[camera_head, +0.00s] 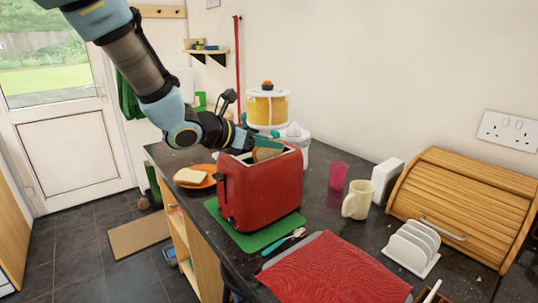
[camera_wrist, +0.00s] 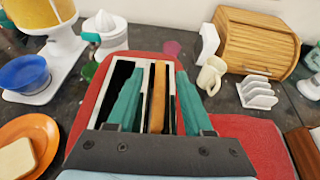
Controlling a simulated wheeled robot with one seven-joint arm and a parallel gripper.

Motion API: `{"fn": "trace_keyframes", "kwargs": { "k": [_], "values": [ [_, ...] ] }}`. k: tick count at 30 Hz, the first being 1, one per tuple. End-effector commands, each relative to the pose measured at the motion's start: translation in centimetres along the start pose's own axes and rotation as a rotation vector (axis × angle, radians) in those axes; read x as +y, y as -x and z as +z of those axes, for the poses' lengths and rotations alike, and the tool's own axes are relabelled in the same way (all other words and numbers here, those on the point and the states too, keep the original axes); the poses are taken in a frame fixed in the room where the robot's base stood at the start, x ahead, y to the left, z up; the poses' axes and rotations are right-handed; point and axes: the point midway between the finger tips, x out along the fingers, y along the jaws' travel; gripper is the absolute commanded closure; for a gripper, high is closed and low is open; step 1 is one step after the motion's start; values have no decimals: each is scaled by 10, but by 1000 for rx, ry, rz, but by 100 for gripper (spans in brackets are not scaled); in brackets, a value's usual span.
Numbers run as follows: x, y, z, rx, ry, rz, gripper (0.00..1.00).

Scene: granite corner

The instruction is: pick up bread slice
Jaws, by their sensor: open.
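A bread slice (camera_wrist: 157,95) stands upright in one slot of the red toaster (camera_head: 258,195), and its top also shows in the head view (camera_head: 266,154). My gripper (camera_wrist: 160,92) is open above the toaster, with one teal finger on each side of this slice. In the wrist view there seem to be gaps between the slice and the fingers. Another bread slice (camera_head: 190,176) lies flat on an orange plate (camera_head: 209,183) to the left of the toaster. The lower part of the slice in the toaster is hidden inside the slot.
The toaster stands on a green mat (camera_head: 226,229). A pink cup (camera_head: 338,176), a cream mug (camera_head: 357,200), a white toast rack (camera_head: 412,246) and a wooden bread bin (camera_head: 470,200) are to the right. A red cloth (camera_head: 335,275) lies in front. A yellow-and-white appliance (camera_head: 267,108) stands behind.

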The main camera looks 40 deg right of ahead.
Motion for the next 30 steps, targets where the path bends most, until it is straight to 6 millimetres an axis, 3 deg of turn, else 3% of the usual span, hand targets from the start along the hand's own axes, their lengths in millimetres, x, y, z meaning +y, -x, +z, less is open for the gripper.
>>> {"fn": "trace_keyframes", "kwargs": {
  "k": [10,24,30],
  "values": [
    [0,-8,0,0,-1,1,49],
    [0,-7,0,0,-1,1,100],
    [0,-7,0,0,-1,1,100]
  ]
}}
